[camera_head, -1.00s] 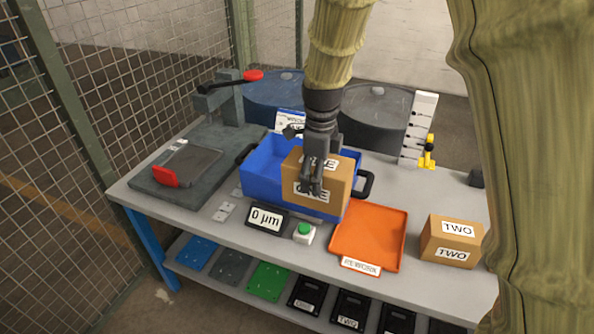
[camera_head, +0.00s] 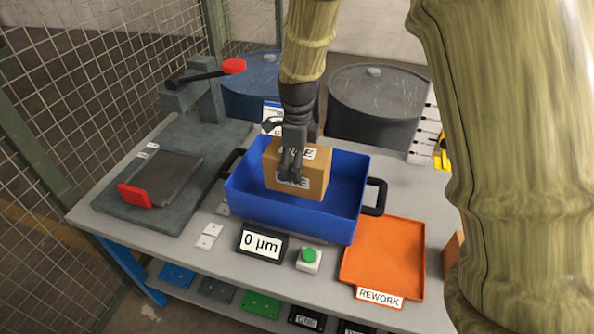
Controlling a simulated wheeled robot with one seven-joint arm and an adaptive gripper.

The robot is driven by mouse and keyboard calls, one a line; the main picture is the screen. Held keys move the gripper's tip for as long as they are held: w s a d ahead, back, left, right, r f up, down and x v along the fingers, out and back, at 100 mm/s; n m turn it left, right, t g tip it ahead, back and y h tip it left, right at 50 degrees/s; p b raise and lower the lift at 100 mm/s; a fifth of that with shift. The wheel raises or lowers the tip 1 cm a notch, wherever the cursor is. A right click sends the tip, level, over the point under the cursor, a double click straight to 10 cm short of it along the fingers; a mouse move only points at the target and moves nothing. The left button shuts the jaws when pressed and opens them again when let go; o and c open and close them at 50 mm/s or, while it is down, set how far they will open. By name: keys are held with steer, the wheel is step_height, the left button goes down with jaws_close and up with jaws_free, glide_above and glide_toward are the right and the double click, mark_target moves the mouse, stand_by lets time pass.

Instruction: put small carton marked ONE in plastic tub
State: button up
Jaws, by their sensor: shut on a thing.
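The small brown carton marked ONE (camera_head: 312,181) is held by my gripper (camera_head: 291,172), whose fingers are shut on it. The carton is over the blue plastic tub (camera_head: 290,212) and its lower part shows against the inside of the tub. The front wall of the tub stands nearer than the carton. I cannot tell whether the carton touches the tub floor. The gripper hides part of the carton's labels. The tub has black handles at both ends and stands on the grey table.
An orange REWORK tray (camera_head: 385,255) lies right of the tub. A display reading 0 µm (camera_head: 261,244) and a green button (camera_head: 309,258) stand in front. A press fixture (camera_head: 165,170) stands at the left. Two drums (camera_head: 375,105) stand behind the table. Another carton (camera_head: 453,250) shows partly at the right.

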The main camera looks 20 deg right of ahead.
steer(key=shift+f+p, duration=1.05)
steer(key=shift+f, duration=3.2)
steer(key=shift+f, duration=0.15)
steer(key=o, duration=2)
steer(key=shift+s, duration=0.1)
steer(key=shift+o, duration=0.2)
steer(key=shift+r+b, duration=1.6)
steer(key=shift+r, duration=4.55)
